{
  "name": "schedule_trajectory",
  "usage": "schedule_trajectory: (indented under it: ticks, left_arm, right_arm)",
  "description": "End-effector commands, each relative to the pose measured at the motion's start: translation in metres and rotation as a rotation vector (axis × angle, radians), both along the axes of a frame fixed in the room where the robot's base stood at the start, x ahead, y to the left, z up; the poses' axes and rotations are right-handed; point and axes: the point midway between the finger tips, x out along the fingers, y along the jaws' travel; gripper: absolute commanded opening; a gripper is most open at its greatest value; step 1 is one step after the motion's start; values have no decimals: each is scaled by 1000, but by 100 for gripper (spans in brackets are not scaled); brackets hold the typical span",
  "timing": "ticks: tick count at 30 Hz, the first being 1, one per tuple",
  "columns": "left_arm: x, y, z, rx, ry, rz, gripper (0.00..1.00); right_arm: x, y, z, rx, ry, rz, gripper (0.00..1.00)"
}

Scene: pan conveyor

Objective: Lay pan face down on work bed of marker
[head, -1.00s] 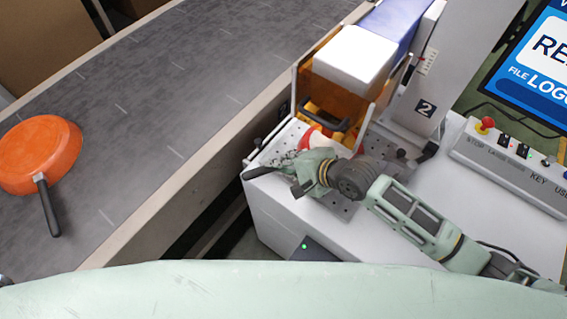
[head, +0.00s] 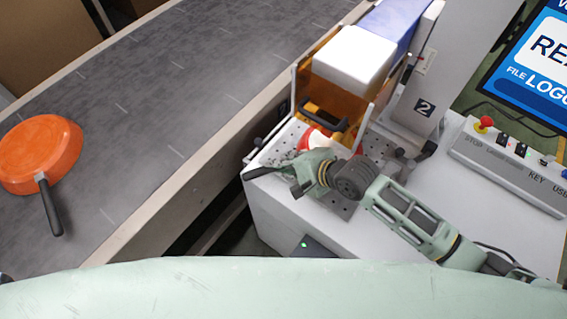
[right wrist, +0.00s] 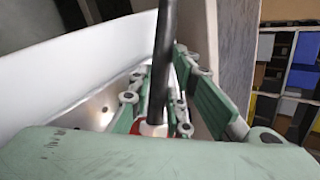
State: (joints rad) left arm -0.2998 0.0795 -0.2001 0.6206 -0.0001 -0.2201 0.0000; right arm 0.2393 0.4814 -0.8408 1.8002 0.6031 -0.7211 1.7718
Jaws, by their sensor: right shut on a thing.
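My right gripper (head: 306,172) is over the front of the marker's perforated metal work bed (head: 286,142). It is shut on a pan's black handle (head: 262,172), whose free end sticks out to the left. In the right wrist view the handle (right wrist: 163,60) runs between the green fingers (right wrist: 152,100) to a small red part. A red and white patch (head: 316,140) shows on the bed behind the gripper and seems to be the pan. Most of the pan is hidden, so I cannot tell which way it faces or whether it lies flat. My left gripper is not in view.
The marker's white head (head: 353,57) and orange guard (head: 310,82) stand just behind the bed. An orange pan (head: 40,152) lies on the grey conveyor (head: 150,110) at left. A control box (head: 510,160) and screen (head: 535,70) are at right.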

Motion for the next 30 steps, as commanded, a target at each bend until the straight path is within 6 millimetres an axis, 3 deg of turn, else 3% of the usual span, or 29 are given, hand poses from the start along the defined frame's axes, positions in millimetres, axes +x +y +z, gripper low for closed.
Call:
schedule_trajectory:
  ticks: [11,12,18,30]
  left_arm:
    - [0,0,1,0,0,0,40]
    - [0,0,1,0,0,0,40]
    - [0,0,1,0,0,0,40]
    - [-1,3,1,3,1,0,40]
  right_arm:
    - [-3,1,-3,3,11,-1,0]
    - [-3,1,-3,3,11,-1,21]
    - [-2,1,-2,2,6,0,38]
    - [-4,-4,1,0,7,-1,39]
